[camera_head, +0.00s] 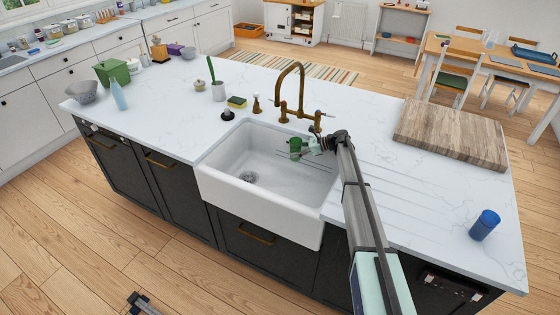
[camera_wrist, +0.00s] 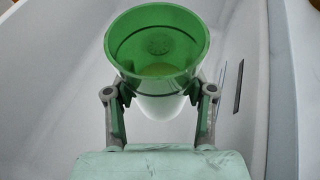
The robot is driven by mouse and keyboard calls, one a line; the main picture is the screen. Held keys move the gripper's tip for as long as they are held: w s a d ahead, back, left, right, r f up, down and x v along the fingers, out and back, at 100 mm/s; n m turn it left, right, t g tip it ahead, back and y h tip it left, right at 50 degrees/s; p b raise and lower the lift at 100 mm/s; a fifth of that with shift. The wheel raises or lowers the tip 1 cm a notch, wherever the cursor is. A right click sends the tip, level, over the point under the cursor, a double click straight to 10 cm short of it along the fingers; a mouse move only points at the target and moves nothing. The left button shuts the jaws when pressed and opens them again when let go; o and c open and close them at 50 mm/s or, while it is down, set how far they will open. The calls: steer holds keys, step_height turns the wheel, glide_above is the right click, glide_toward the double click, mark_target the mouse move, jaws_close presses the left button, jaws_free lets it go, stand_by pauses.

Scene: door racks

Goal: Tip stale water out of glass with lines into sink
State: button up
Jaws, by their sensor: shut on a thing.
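The glass with lines (camera_head: 295,148) is green and see-through, and it is over the right part of the white sink (camera_head: 221,182) in the head view. My gripper (camera_head: 312,146) is shut on it from the right. In the wrist view the glass (camera_wrist: 157,50) is between the two fingers of my gripper (camera_wrist: 160,92), with its wide rim at the top and a dark line around its side. A round drain pattern and a pale yellowish patch show within the green. I cannot tell how much water is in it or its exact tilt.
A brass tap (camera_head: 290,95) stands behind the sink. A sponge (camera_head: 237,102), a cactus pot (camera_head: 218,90) and a dark stopper-like item (camera_head: 228,114) are at the back left. A wooden board (camera_head: 450,133) and a blue cup (camera_head: 484,225) are on the right counter.

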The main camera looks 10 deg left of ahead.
mark_target(298, 149)
steer(key=shift+d+r, duration=0.1)
steer(key=shift+d, duration=0.05)
steer(key=shift+s, duration=0.1)
steer(key=shift+s+a+r+n+t+h, duration=0.3)
steer(key=shift+s+r+n+t+h, duration=0.2)
steer(key=shift+n, duration=0.2)
steer(key=shift+s+a+r+n+t+h, duration=0.3)
steer(key=shift+s+r+n+t, duration=0.1)
steer(key=shift+s+n+t, duration=0.25)
steer(key=shift+s+a+r+n+t+h+b, duration=0.1)
steer(key=shift+s+r+n+t+h+b, duration=0.2)
steer(key=shift+r+n+t+b, duration=0.45)
steer(key=shift+s+a+r+n+t+h+b, duration=0.1)
steer(key=shift+s+r+n+t+h+b, duration=0.15)
steer(key=shift+n+t+b, duration=0.5)
steer(key=shift+w+r+n+t+h+b, duration=0.2)
steer(key=shift+r+b, duration=0.25)
steer(key=shift+b, duration=0.5)
steer(key=shift+r+n+t+h+b, duration=0.35)
steer(key=shift+r+n+t+b, duration=0.7)
steer(key=shift+b, duration=0.65)
steer(key=shift+s+a+r+n+t+b, duration=0.15)
steer(key=shift+s+r+n+t+b, duration=0.15)
steer(key=shift+b, duration=0.8)
steer(key=shift+s+a+r+n+t+b, duration=0.1)
steer(key=shift+s+n+t+b, duration=0.2)
steer(key=shift+b, duration=0.75)
steer(key=shift+s+r+n+t+b, duration=0.2)
steer(key=shift+r+n+t+b, duration=0.1)
steer(key=shift+b, duration=1.25)
